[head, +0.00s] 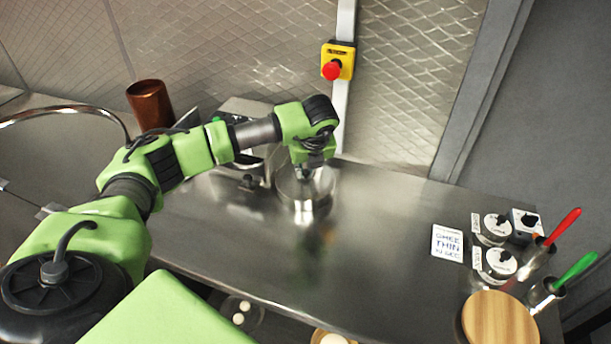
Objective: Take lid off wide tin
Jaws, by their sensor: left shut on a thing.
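A round, shiny metal tin (304,209) stands on the steel counter near its back, at the middle of the head view. My left arm reaches in from the left, and my left gripper (313,172) points down over the tin's top. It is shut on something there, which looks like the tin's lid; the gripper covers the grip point. I cannot tell whether the lid rests on the tin or is lifted clear. My right gripper is not in view.
Behind my left arm are a copper cup (150,104) and a metal appliance (240,112). At the right are a printed card (447,243), small labelled tins (495,263), red- and green-handled tools (574,270) and a round wooden board (499,320). The middle counter (370,250) is clear.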

